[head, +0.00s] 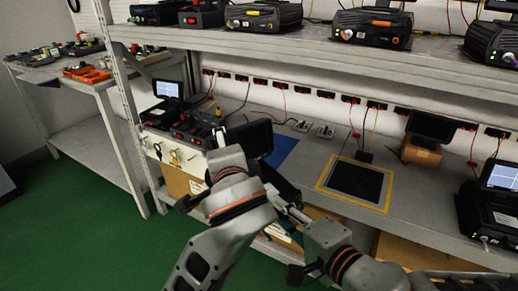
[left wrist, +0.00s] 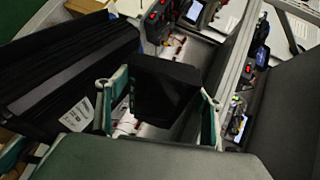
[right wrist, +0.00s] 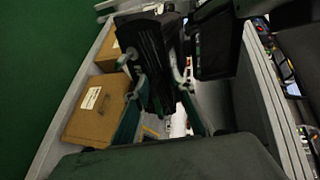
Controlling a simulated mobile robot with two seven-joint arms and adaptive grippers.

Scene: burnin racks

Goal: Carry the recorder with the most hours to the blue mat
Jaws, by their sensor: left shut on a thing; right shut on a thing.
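A black recorder (head: 282,187) with a dark panel (head: 251,137) is held above the front of the bench, partly hidden by my arms. My left gripper (left wrist: 165,88) has its green fingers either side of a dark black part, apparently the panel. My right gripper (right wrist: 160,92) is shut on the ribbed black body, which also shows in the right wrist view (right wrist: 150,55). In the head view my right gripper (head: 289,207) reaches it from the right. The blue mat (head: 284,149) lies on the bench just behind, partly covered by the recorder. No hour reading is legible.
A yellow-framed black pad (head: 355,182) lies right of the mat. Another recorder with a lit screen (head: 490,212) stands at far right. A lit screen (head: 168,89) stands at left. The upper shelf (head: 300,53) overhangs the bench. Cardboard boxes (right wrist: 97,110) sit below.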

